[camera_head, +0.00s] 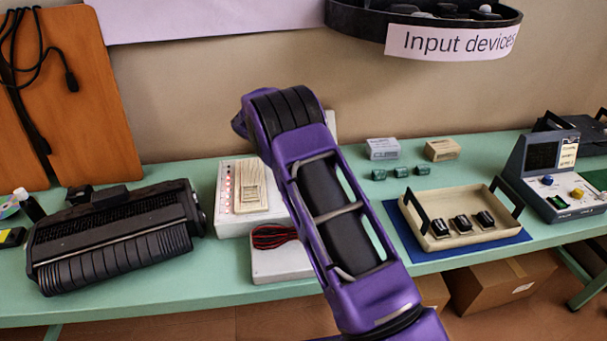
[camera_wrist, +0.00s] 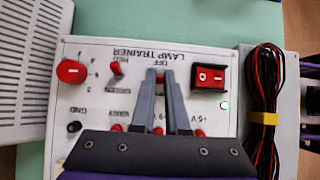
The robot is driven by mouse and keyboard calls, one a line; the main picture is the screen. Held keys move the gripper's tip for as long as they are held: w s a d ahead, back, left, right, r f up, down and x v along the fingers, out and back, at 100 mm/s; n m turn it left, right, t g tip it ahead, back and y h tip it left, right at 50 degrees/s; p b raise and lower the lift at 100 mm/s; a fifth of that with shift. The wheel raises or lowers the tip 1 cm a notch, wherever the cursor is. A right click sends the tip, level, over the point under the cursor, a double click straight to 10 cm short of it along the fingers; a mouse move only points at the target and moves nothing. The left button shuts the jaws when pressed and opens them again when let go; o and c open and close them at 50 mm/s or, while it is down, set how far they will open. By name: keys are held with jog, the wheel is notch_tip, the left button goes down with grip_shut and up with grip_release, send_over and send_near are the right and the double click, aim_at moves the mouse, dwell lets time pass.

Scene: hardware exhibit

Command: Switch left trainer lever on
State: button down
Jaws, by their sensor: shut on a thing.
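The white lamp trainer panel (camera_wrist: 135,95) fills the middle of the wrist view, with its lettering upside down. My gripper (camera_wrist: 164,78) reaches over the panel with its two grey fingers close together. The fingertips are shut on a small lever (camera_wrist: 160,76) beside the OFF marking; the fingers hide most of it, so its tilt is hard to tell. A second lever, short and red (camera_wrist: 117,69), stands apart to the left.
A red-black cable bundle (camera_wrist: 266,105) lies close on the right. A beige tray (camera_head: 460,237) stands right of my arm.

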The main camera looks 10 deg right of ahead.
jog(key=c, duration=0.9)
grip_release()
jog(key=v, duration=1.7)
jog(key=shift+a+r+p, duration=0.15)
jog(key=shift+r+p, duration=0.05)
jog(key=shift+p, duration=0.15)
jog(key=shift+r, duration=0.1)
